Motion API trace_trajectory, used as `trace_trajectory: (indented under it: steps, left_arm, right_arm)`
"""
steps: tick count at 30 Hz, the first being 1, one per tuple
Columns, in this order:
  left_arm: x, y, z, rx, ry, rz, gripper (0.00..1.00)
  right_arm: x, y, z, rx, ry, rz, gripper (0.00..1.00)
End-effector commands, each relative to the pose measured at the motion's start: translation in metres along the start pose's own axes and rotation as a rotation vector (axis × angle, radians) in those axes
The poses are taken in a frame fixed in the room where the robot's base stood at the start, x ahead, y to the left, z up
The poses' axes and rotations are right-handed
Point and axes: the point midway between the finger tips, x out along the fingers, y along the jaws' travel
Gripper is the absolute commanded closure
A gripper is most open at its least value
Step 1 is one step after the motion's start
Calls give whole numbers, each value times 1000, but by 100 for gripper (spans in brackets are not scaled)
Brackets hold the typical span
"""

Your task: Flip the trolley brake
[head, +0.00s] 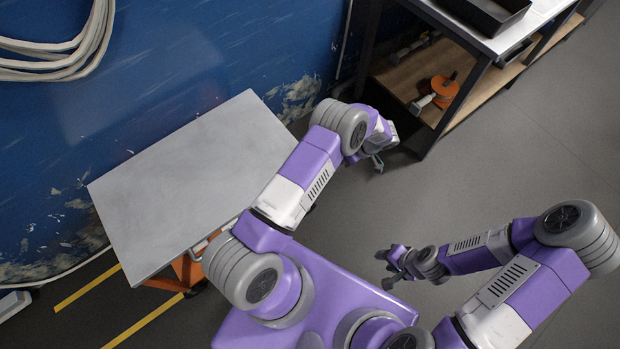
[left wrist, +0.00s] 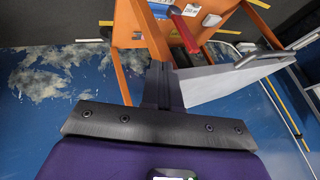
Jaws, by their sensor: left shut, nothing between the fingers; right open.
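The trolley (head: 185,180) stands at the left in the head view, with a flat grey top and an orange frame below. In the left wrist view its orange frame (left wrist: 130,50) fills the upper middle, seen at a tilt. A red lever-like bar (left wrist: 184,32) shows there just past my fingertips; I cannot tell whether it is the brake or whether they touch. My left gripper (left wrist: 160,82) is shut and empty. In the head view the left gripper (head: 377,163) is mostly hidden behind its wrist. My right gripper (head: 390,265) is open and empty over the floor.
A workbench (head: 470,35) with a black tray (head: 487,12) on top stands at the upper right. An orange reel (head: 444,88) sits on its lower shelf. A blue wall (head: 190,60) with a hung hose (head: 70,60) is behind the trolley. Floor at the right is clear.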

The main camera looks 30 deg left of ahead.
Motion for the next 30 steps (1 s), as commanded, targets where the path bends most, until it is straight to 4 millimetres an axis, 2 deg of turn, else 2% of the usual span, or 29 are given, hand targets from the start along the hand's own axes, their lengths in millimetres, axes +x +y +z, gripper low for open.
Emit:
trace_trajectory:
  steps: [5,8,11,22,30]
  left_arm:
    - [2,0,0,2,-2,0,100]
    - [10,0,1,2,-4,-1,100]
    - [25,0,1,3,-4,-4,100]
    - [106,0,2,3,-6,-4,100]
    - [115,-27,1,4,-5,-1,100]
  right_arm:
    - [0,0,0,0,0,0,57]
    - [2,1,0,0,0,0,57]
    - [6,2,0,0,0,0,57]
    - [27,10,-1,0,0,0,57]
    - [27,10,-1,0,0,0,57]
